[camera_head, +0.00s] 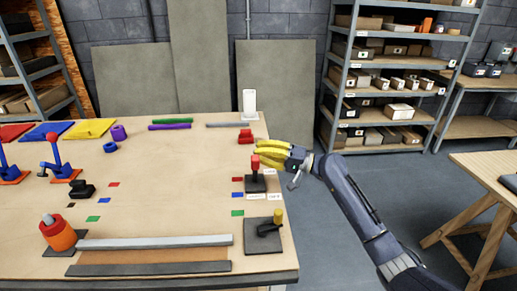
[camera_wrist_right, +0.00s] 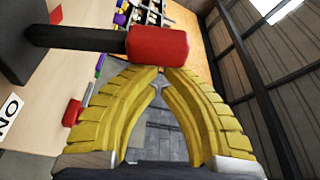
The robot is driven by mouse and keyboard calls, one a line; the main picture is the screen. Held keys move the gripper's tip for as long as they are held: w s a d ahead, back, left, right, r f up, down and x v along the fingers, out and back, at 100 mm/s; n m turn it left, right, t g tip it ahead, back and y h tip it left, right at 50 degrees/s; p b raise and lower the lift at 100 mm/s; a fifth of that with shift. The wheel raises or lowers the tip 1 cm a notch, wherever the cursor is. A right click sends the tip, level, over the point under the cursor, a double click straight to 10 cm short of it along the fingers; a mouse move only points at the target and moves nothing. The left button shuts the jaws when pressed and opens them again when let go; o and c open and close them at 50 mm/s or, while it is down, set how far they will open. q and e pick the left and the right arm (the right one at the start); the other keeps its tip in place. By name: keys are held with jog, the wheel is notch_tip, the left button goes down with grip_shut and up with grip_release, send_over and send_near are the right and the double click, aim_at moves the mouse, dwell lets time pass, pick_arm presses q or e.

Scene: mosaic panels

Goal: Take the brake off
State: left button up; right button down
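A lever with a red handle (camera_head: 255,163) stands upright on a dark base plate (camera_head: 256,184) near the table's right edge. In the right wrist view its red grip (camera_wrist_right: 158,46) sits on a dark stem (camera_wrist_right: 75,38). My right gripper (camera_head: 259,149) comes in from the right, its yellow fingers beside the top of the red handle. In the wrist view the fingertips (camera_wrist_right: 157,71) come together at the edge of the red grip, with an empty gap behind them. I cannot tell whether they touch it. My left gripper is not in view.
A second lever with a yellow knob (camera_head: 278,215) stands on a dark plate nearer the front edge. A red block (camera_head: 245,136) and a white cylinder (camera_head: 249,103) stand behind the red handle. Metal bars (camera_head: 155,242) lie at the front. The table's middle is mostly clear.

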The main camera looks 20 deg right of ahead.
jog(key=shift+s+a+f+n, duration=0.15)
jog(key=shift+s+n, duration=0.25)
jog(key=shift+s, duration=0.5)
jog(key=shift+s+a+f, duration=0.15)
jog(key=shift+a, duration=0.05)
jog(key=s+d, duration=0.1)
jog(key=d, duration=0.8)
jog(key=shift+d+r, duration=0.4)
dwell(0.4)
